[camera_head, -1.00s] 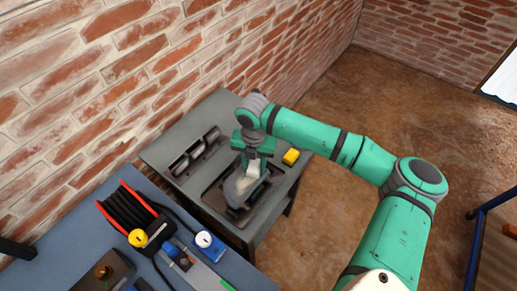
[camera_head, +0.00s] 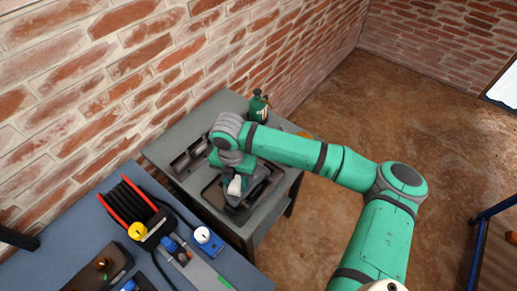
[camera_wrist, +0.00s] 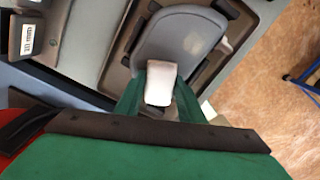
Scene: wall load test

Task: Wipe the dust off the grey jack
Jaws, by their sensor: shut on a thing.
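The grey jack (camera_wrist: 185,48) is a smooth grey body with a rounded edge in the wrist view, with a pale patch of dust (camera_wrist: 196,43) on its face. My gripper (camera_wrist: 160,92) is shut on a white wiping pad (camera_wrist: 161,80), which also shows in the head view (camera_head: 235,186). The pad is over the jack's near edge in the wrist view. I cannot tell whether it touches the jack.
A dark rack (camera_head: 188,158) lies on the table's left, by the brick wall. A green bottle (camera_head: 258,107) stands at the far corner. A blue bench (camera_head: 75,225) in front carries a cable coil (camera_head: 128,205) and small tools.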

